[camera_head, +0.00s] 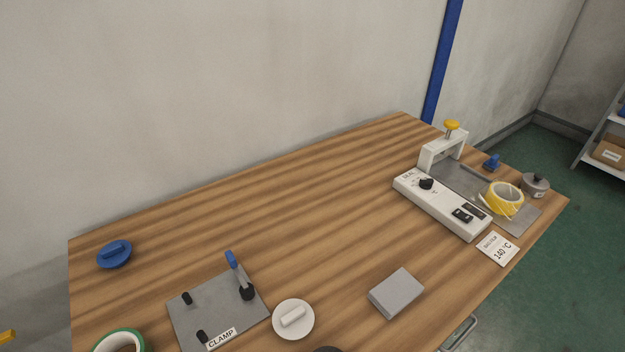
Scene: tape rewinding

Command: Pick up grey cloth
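A grey cloth (397,293), a folded, block-like light grey piece, lies flat near the front edge of the wooden table, right of centre. Nothing rests on it and it stands apart from the things around it. My gripper is not in view.
The wooden table (300,220) is clear in the middle. Left of the cloth are a white round disc with a handle (293,319) and a grey clamp plate (185,318). To the right stand a white sealing machine (440,205), yellow tape (503,200) and a 140 °C card (497,248).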

